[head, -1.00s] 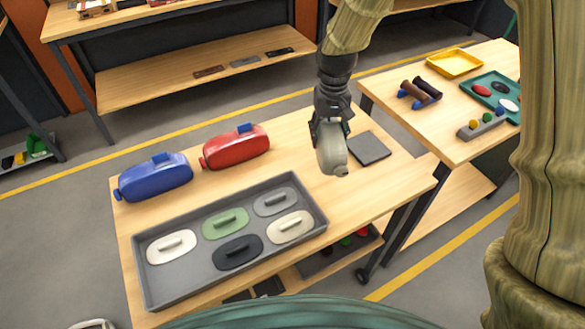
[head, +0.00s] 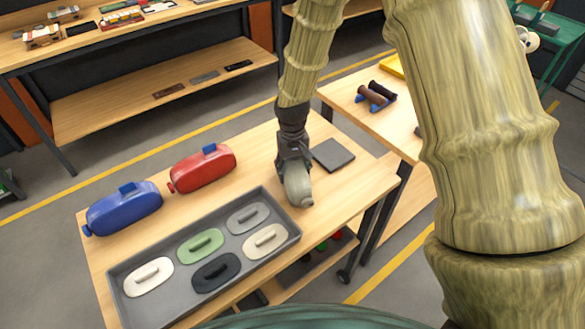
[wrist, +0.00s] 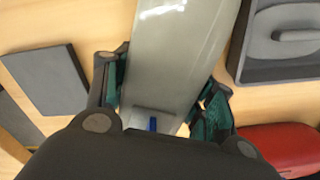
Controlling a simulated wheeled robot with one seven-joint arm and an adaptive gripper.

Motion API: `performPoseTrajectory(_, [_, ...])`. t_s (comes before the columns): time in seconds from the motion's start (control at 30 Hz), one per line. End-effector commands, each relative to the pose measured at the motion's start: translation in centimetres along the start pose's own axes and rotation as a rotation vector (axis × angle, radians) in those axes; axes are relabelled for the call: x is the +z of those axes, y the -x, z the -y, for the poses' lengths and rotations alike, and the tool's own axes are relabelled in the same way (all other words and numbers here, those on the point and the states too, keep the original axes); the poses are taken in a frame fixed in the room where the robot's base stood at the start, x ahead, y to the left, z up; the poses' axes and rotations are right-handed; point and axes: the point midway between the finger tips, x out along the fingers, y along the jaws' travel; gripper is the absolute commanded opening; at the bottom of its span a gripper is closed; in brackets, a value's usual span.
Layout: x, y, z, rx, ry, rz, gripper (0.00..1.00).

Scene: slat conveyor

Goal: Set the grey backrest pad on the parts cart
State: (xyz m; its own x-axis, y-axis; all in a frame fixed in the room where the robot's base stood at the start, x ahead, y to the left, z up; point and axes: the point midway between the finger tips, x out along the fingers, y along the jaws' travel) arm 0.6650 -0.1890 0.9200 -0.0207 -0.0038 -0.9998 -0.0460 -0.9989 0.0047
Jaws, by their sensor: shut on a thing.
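The grey backrest pad (head: 299,187) is a smooth, rounded, pale grey body. It hangs tilted from my gripper (head: 294,163) over the wheeled wooden-topped table, seemingly the parts cart (head: 345,196). In the wrist view the pad (wrist: 172,60) runs up from between the fingers (wrist: 160,100), with a blue tab near its gripped end. My gripper is shut on that end. Whether the pad's lower end touches the tabletop, I cannot tell.
A dark flat square (head: 333,154) lies just right of the pad. A grey tray (head: 160,305) of several handled lids lies to the left, near the front. Red (head: 203,168) and blue (head: 124,208) pads lie behind it. A second table (head: 345,105) adjoins at right.

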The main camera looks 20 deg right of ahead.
Motion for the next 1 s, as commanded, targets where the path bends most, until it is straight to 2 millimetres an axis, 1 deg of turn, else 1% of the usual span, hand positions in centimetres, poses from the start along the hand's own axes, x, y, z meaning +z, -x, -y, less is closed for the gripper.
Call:
performPoseTrajectory(0.43, [-0.01,-0.56,0.03,0.0,0.001,0.0,0.32])
performPoseTrajectory(0.47, [0.0,-0.51,0.03,0.0,0.001,0.0,0.61])
performPoseTrajectory(0.53, [0.0,-0.5,0.03,0.0,0.001,0.0,0.73])
performPoseTrajectory(0.57, [0.0,-0.51,0.03,0.0,0.001,0.0,0.77])
performPoseTrajectory(0.87, [0.01,-0.47,0.0,0.0,0.001,0.0,0.77])
performPoseTrajectory(1.0, [-0.02,-0.04,0.01,0.0,0.001,-0.001,0.77])
